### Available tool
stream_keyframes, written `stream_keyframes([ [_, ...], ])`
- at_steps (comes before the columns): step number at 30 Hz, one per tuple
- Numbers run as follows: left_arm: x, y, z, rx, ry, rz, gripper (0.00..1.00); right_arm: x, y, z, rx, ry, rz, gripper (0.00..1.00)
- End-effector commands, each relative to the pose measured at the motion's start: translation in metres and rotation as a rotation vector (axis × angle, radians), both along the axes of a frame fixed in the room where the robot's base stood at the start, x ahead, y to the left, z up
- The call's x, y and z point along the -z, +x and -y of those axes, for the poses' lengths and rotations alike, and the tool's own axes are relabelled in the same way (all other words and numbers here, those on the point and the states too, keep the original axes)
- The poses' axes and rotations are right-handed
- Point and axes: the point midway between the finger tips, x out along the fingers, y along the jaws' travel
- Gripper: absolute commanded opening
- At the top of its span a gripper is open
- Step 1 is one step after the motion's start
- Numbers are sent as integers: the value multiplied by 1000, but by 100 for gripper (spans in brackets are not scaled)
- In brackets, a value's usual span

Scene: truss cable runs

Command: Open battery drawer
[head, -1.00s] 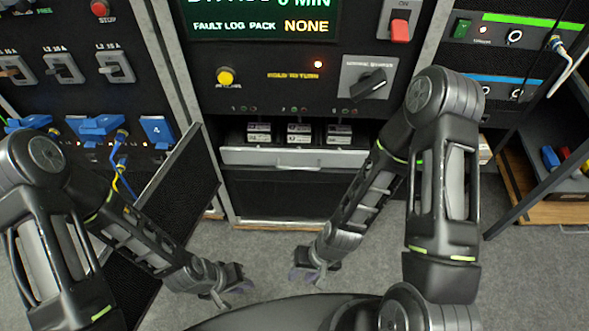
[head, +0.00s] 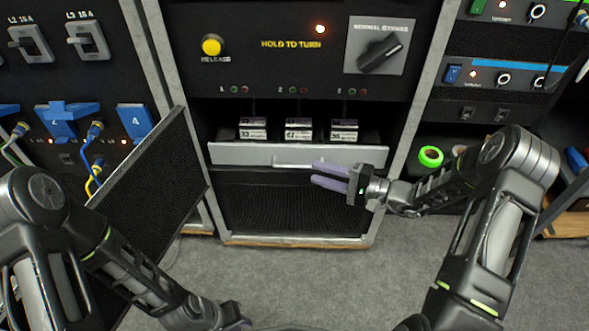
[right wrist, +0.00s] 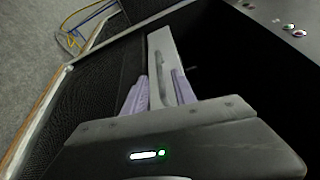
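The battery drawer (head: 240,153) is a light grey front panel with a pale bar handle (head: 292,166); three labelled batteries (head: 298,129) stand behind it. My right gripper (head: 318,176) is open, its lilac fingers pointing left in front of the panel at the handle's right end. In the right wrist view the open fingers (right wrist: 156,92) show apart, with the grey drawer panel (right wrist: 160,50) and its handle (right wrist: 186,90) in the gap between them; contact cannot be told. My left gripper (head: 240,322) is low at the bottom edge, mostly cut off, its fingers unclear.
A black mesh door (head: 150,170) stands swung out left of the bay. Above the drawer are a yellow release button (head: 211,45) and a rotary bypass switch (head: 380,52). A green tape roll (head: 431,156) lies on the right shelf. Grey floor in front is clear.

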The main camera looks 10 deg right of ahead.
Motion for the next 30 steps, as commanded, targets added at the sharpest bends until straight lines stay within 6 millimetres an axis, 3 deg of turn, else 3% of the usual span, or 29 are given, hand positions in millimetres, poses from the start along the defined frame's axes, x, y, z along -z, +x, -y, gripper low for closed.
stream_keyframes([
  [8,1,0,0,0,0,0,20,1,5,-10,-6,1,-1,33],
  [21,7,0,0,-1,0,0,20,7,41,-59,-5,0,-3,33],
  [30,7,0,0,-1,0,0,20,7,46,-64,-4,0,-4,33],
])
